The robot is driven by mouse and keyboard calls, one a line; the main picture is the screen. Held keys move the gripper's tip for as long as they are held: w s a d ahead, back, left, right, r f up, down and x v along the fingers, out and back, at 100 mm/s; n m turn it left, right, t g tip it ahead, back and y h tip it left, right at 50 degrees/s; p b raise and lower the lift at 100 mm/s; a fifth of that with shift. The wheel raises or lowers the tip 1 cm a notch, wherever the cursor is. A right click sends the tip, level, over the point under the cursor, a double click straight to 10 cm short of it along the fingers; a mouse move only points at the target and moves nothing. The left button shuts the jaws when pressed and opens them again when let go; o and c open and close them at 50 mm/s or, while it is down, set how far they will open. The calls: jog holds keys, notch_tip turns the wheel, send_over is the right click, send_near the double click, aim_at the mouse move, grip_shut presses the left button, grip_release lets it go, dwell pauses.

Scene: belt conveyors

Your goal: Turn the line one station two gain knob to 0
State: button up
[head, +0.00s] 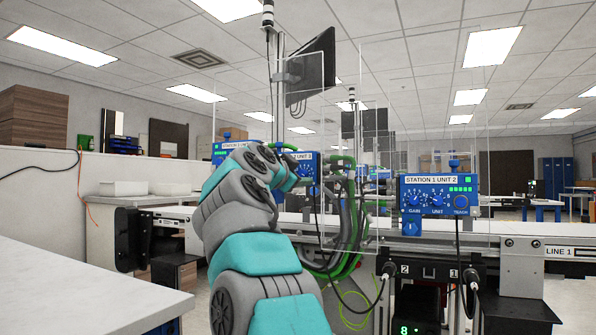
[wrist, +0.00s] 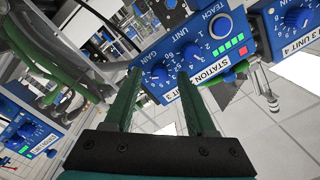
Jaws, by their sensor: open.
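In the head view, a blue control box (head: 438,195) labelled STATION 1 UNIT 2 stands at right above the conveyor. Its gain knob (head: 414,200) is at the left of its face, too small to read. My arm reaches left of it, towards another blue box (head: 308,168) whose label is partly hidden. In the wrist view, my gripper (wrist: 161,74) is open, its green fingers pointing at a blue box whose label is partly covered by a finger. A gain knob (wrist: 158,77) shows between the fingertips, with nothing gripped. The unit knob (wrist: 190,54) is beside the right fingertip.
A clear panel (head: 370,170) stands between my arm and the right box. Green hoses (head: 350,235) and black cables hang beside my arm. A box marked UNIT 4 (wrist: 290,25) is at right in the wrist view. A white counter (head: 75,280) fills the left foreground.

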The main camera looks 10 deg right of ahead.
jog(key=shift+c, duration=0.3)
grip_shut()
jog(key=shift+d, duration=0.1)
dwell(0.4)
jog(key=shift+s+d+r+h+b, duration=0.25)
jog(key=shift+d+r+h+b, duration=0.05)
jog(key=shift+d+r+b, duration=0.15)
jog(key=shift+w+a+f+n, duration=0.1)
jog(key=shift+a+f+n, duration=0.15)
jog(key=shift+n, duration=0.4)
jog(key=shift+w+a+f+n, duration=0.15)
jog(key=shift+f+n, duration=0.2)
jog(key=shift+n, duration=0.3)
jog(key=n, duration=0.3)
jog(key=shift+n, duration=0.3)
jog(key=shift+a+n+g+p, duration=0.1)
jog(key=shift+n+g+p, duration=0.2)
jog(key=shift+n+p, duration=0.95)
jog(key=shift+n+b, duration=0.35)
jog(key=shift+n, duration=0.2)
